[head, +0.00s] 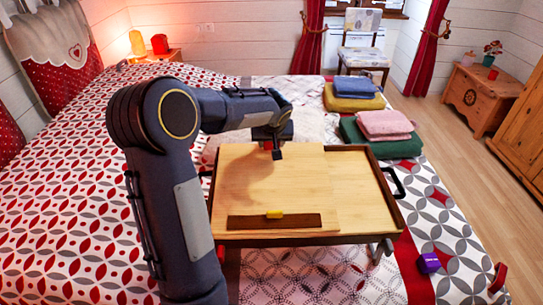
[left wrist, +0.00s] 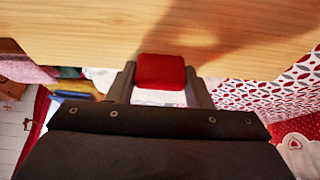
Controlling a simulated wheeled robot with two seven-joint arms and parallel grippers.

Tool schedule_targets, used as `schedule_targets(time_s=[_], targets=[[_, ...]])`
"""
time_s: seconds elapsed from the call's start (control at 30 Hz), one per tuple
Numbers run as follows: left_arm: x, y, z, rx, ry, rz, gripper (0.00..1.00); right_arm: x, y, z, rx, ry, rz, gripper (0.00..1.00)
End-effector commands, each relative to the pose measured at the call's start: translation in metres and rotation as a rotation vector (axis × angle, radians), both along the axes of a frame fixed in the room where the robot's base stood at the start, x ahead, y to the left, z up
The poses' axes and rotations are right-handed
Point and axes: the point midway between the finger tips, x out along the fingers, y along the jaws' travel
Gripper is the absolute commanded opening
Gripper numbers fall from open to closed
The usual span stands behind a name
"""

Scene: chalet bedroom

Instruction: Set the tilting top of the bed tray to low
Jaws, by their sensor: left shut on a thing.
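The bed tray (head: 365,190) stands on the bed, with a dark frame and black side handles. Its light wooden tilting top (head: 310,180) covers the left and middle part. The top's exact tilt is hard to tell. My left gripper (head: 272,150) is at the top's far edge, shut on a red tab (left wrist: 160,72). In the left wrist view the tab sits between the two fingers, against the wooden top (left wrist: 120,30). My right gripper is not in view.
Folded towels and blankets (head: 385,128) lie on the bed beyond the tray at right. A lamp (head: 137,43) glows at far left.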

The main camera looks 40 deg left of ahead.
Motion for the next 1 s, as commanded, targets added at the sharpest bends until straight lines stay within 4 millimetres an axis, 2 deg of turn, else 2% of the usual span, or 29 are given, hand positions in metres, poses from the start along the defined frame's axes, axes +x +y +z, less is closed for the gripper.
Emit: schedule_targets(time_s=[0.03, 0.3, 0.4, 0.6, 0.9, 0.93, 1.0], targets=[[-0.001, -0.003, 0.001, 0.025, -0.035, -0.003, 0.04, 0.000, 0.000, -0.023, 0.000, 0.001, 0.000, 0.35], [-0.016, -0.015, 0.043, 0.133, -0.165, -0.004, 0.04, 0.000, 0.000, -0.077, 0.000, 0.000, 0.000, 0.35], [-0.022, -0.019, 0.057, 0.166, -0.201, -0.005, 0.04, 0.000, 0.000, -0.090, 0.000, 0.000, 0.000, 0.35], [-0.027, -0.023, 0.073, 0.197, -0.235, -0.001, 0.04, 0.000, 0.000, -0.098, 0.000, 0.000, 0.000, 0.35], [-0.028, -0.023, 0.075, 0.197, -0.234, 0.000, 0.04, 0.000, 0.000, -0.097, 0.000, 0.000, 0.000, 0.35], [-0.028, -0.023, 0.075, 0.197, -0.234, 0.000, 0.49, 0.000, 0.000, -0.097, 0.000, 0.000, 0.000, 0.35], [-0.028, -0.023, 0.075, 0.197, -0.234, 0.000, 0.58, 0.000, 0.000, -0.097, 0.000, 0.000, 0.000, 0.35]])
